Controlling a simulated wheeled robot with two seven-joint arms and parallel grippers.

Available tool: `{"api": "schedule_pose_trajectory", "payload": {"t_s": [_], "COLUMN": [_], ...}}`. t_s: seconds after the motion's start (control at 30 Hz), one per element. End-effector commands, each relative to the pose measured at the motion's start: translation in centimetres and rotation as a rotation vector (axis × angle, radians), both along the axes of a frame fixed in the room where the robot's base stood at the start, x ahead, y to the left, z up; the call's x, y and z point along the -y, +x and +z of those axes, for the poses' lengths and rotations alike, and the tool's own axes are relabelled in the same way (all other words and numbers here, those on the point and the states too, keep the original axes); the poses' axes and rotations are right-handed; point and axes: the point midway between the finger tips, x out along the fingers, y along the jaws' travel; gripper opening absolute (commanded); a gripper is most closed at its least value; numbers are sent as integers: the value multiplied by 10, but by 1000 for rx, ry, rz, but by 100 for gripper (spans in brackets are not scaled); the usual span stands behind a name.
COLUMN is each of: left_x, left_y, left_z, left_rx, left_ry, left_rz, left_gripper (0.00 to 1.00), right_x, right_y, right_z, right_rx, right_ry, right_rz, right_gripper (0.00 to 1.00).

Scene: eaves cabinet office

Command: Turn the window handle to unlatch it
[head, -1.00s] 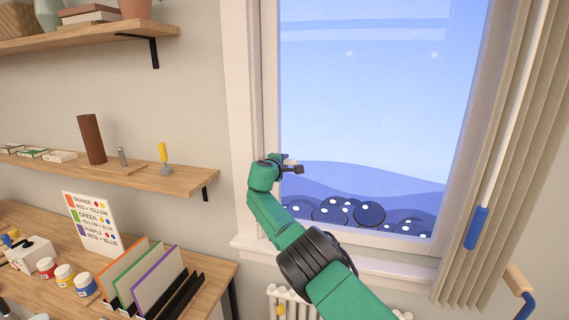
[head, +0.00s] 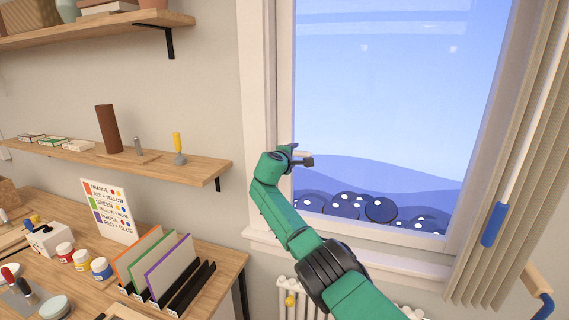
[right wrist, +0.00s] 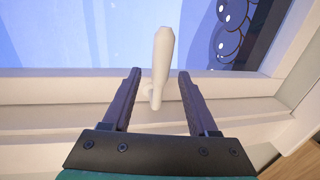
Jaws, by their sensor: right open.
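The window handle (right wrist: 162,60) is a pale, off-white lever on the window frame. In the right wrist view its grip runs up the picture over the glass, and its base sits on the pale frame strip. My right gripper (right wrist: 159,75) is open, with one dark finger on each side of the handle. A gap shows between each finger and the handle. In the head view the right gripper (head: 302,159) is at the left side of the window (head: 400,90), and the handle is mostly hidden there. My left gripper is out of view.
A pleated curtain (head: 530,150) hangs at the window's right, with a blue-gripped rod (head: 494,225) before it. A radiator (head: 290,297) stands below the sill. Left of the window are a wall shelf (head: 205,172) and a desk (head: 225,265) with folders and paint jars.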

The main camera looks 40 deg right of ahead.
Motion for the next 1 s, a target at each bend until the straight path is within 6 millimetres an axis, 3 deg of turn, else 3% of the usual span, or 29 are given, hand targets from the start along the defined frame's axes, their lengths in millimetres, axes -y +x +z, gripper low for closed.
{"api": "schedule_pose_trajectory", "payload": {"t_s": [0.27, 0.43, 0.6, 1.0], "left_x": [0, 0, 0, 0], "left_y": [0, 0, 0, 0], "left_z": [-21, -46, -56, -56], "left_rx": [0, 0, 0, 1], "left_ry": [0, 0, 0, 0], "left_rz": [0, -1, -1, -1], "left_gripper": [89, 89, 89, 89], "right_x": [-28, -66, -92, -97], "right_y": [-25, -49, -68, -73], "right_z": [3, 9, 20, 25], "right_rx": [3, 3, 0, -1], "right_ry": [3, 2, 1, 0], "right_rz": [-4, -1, -4, -5], "right_gripper": [59, 59, 59, 59]}}
